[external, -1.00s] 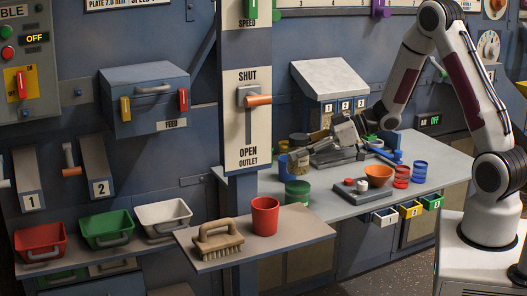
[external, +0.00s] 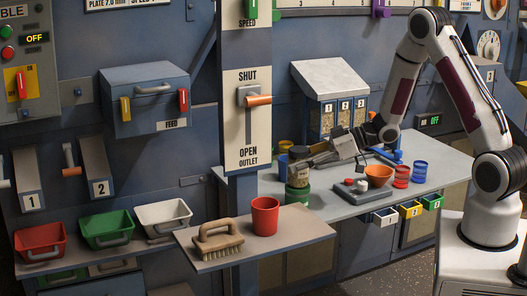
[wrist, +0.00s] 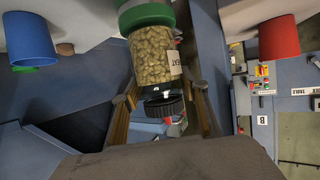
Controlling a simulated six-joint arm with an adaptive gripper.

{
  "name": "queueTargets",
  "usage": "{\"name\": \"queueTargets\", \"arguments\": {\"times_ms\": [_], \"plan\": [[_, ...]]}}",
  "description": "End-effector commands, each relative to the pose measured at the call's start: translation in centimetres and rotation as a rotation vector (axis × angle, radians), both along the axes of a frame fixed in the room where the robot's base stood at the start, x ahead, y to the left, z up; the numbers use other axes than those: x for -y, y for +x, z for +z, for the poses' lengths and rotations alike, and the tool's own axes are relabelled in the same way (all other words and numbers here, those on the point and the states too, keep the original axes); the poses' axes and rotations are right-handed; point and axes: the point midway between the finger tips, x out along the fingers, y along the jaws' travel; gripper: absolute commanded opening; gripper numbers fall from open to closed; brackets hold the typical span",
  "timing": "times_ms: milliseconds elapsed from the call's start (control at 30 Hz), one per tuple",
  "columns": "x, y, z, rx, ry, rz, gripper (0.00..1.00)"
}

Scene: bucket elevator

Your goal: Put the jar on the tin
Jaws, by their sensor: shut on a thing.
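The jar (external: 299,173) is clear with tan grain inside, a dark lid and a pale label. It is upright, directly above the green tin (external: 298,194) at the near left of the bench. My gripper (external: 306,155) is shut on the jar near its lid, coming in from the right. In the wrist view the jar (wrist: 152,55) hangs between the fingers, with its base against the green tin (wrist: 147,15). The base looks to be at the tin's top; whether its weight rests there I cannot tell.
A blue tin (external: 283,166) stands close behind the green tin. A red cup (external: 265,215) and a brush (external: 217,238) are on the front shelf. An orange bowl (external: 378,175) sits to the right, beside red (external: 402,176) and blue tins (external: 419,171).

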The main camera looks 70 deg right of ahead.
Motion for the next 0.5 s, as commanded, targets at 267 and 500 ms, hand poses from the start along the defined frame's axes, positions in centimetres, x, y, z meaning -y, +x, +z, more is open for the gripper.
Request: {"name": "queueTargets", "arguments": {"times_ms": [267,500], "plan": [[0.01,0.03,-0.09,0.002,0.001,0.0,0.12],[0.01,0.01,-0.24,0.0,0.0,0.0,0.61]]}}
